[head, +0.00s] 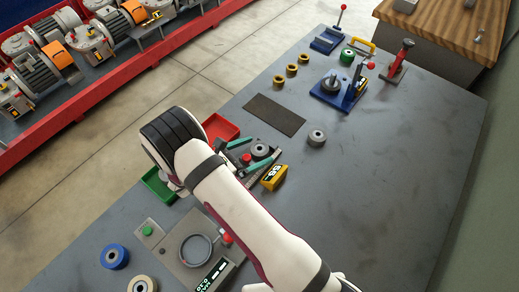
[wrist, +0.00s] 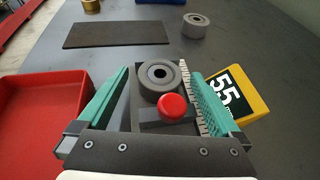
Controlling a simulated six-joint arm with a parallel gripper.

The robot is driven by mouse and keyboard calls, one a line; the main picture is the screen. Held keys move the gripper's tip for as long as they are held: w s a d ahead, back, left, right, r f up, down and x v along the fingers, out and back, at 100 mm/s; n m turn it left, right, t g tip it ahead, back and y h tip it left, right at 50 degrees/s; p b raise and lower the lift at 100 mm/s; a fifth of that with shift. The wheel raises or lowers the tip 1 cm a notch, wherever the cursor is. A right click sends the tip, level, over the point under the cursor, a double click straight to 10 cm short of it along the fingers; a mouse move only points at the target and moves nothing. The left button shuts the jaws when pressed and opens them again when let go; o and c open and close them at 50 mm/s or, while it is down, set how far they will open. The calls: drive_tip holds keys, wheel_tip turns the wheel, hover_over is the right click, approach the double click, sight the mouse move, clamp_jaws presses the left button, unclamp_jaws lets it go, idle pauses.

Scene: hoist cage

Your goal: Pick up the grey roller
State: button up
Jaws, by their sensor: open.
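A dark grey roller with a centre hole (wrist: 160,76) sits on a grey measuring fixture (wrist: 142,127) with a red knob (wrist: 173,107). This roller also shows in the head view (head: 261,149). A lighter grey roller (wrist: 195,26) stands alone on the table beyond it, also seen in the head view (head: 316,138). I cannot tell which one the task names. My gripper (wrist: 160,73) is open, its green fingers on either side of the fixture and the darker roller. No grip on the roller shows. My arm hides part of the fixture in the head view.
A yellow "55" display (wrist: 240,92) sits right of the fixture. A red tray (wrist: 35,125) is at left, with a dark mat (wrist: 117,35) beyond. In the head view, a blue-based fixture (head: 338,92) stands farther back. The table's right side is clear.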

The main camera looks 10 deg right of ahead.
clamp_jaws()
idle(0.5)
drive_tip(key=shift+r, duration=0.1)
